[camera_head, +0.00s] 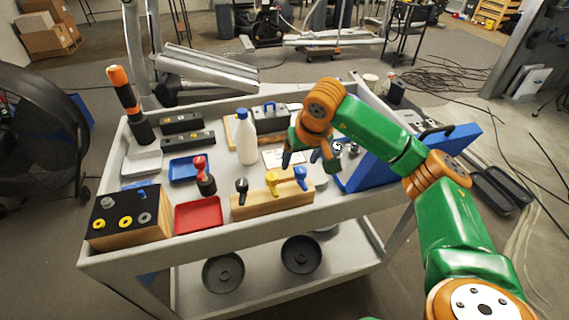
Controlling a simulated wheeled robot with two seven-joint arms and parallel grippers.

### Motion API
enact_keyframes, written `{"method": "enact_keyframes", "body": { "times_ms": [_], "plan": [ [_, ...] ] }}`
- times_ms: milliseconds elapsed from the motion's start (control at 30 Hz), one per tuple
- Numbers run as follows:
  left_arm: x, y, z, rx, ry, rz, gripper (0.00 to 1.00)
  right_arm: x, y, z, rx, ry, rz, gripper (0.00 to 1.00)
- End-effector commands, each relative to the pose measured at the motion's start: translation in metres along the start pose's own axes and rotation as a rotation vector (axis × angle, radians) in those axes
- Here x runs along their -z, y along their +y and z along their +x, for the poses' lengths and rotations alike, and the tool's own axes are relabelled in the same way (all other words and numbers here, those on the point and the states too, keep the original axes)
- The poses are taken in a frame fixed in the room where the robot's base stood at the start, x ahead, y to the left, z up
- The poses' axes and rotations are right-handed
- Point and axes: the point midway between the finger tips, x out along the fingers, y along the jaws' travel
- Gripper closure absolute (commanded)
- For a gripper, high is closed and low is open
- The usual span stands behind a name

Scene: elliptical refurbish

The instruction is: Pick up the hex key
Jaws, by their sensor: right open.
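I cannot pick out a hex key for certain. A wooden block (262,203) near the cart's front edge holds a black-handled tool (241,186), a yellow-handled tool (272,180) and a blue-handled tool (301,174), all upright; their lower ends are hidden. My right gripper (309,165) is open, fingers pointing down, above and behind the blue-handled tool. Nothing shows between its fingers. A gap to the cart top seems to remain, but its height is hard to tell. My right arm hides part of the cart's right side. My left gripper is out of view.
The grey cart (250,234) carries a white bottle (246,142), a red tray (198,215), a blue tray (181,169), a red-and-black tool (204,180), a black-topped box (125,215) and an orange-black tool (128,100). A blue slanted case (375,172) stands right of the gripper.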

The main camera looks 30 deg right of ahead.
Motion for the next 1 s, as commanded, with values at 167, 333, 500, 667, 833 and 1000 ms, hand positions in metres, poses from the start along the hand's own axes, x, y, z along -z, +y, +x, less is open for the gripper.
{"method": "enact_keyframes", "body": {
  "times_ms": [167,333,500,667,833,1000],
  "plan": [
    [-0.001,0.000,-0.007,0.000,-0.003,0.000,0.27,0.001,0.003,0.014,-0.012,0.001,-0.009,0.26],
    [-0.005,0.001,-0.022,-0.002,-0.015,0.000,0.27,0.002,0.009,0.045,-0.011,-0.002,-0.007,0.26],
    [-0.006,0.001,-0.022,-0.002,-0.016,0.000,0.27,0.002,0.009,0.069,-0.008,0.003,-0.008,0.26],
    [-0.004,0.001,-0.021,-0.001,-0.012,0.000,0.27,0.002,0.009,0.070,-0.008,0.005,-0.008,0.26],
    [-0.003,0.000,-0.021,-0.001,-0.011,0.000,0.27,0.002,0.009,0.070,-0.008,0.004,-0.007,0.64],
    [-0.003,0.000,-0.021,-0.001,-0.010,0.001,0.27,0.002,0.009,0.070,-0.008,0.004,-0.007,1.00]
  ]
}}
